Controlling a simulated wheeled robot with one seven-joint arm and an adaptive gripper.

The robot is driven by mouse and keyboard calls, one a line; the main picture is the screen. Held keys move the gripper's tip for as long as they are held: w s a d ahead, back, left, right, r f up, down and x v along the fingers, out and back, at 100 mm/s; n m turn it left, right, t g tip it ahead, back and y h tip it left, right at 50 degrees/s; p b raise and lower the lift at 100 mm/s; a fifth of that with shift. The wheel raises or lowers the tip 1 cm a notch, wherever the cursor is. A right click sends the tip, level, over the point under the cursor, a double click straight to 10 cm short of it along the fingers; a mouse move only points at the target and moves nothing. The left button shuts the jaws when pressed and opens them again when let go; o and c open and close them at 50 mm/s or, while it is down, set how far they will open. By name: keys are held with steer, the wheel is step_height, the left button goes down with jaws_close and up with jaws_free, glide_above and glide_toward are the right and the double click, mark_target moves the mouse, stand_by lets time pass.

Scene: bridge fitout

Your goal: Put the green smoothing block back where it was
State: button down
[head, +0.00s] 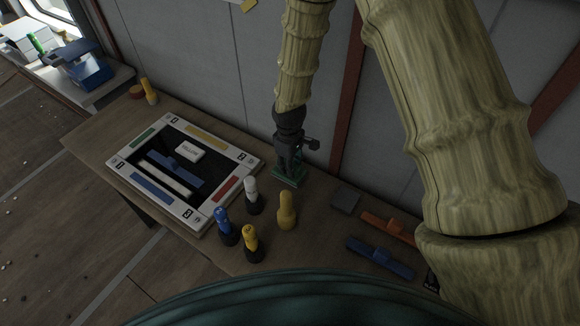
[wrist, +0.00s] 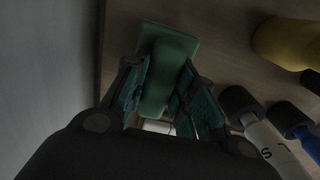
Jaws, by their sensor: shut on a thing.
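The green smoothing block (head: 287,177) is at the back of the wooden table, near the wall, to the right of the white-framed board. It also shows in the wrist view (wrist: 170,80), with its flat base and raised handle between the fingers. My gripper (head: 290,165) points down and is shut on the block's handle; the fingers also show in the wrist view (wrist: 160,95). The block is at or just above the tabletop; I cannot tell whether it touches.
The white-framed board (head: 190,216) with colored strips fills the table's left; a blue block (head: 175,168) lies inside it. White (head: 251,195), blue (head: 223,222), and yellow (head: 286,208) bottle-like tools stand near my gripper. A dark grey square (head: 345,200) lies left of the orange block.

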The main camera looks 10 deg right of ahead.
steer(key=shift+f+p, duration=0.3)
steer(key=shift+f, duration=0.75)
steer(key=shift+f, duration=0.15)
steer(key=c, duration=1.2)
jaws_free()
steer(key=shift+o, duration=0.2)
steer(key=shift+r, duration=0.2)
steer(key=shift+a+r+b, duration=0.1)
steer(key=shift+r+b, duration=2.15)
steer(key=shift+r, duration=3.7)
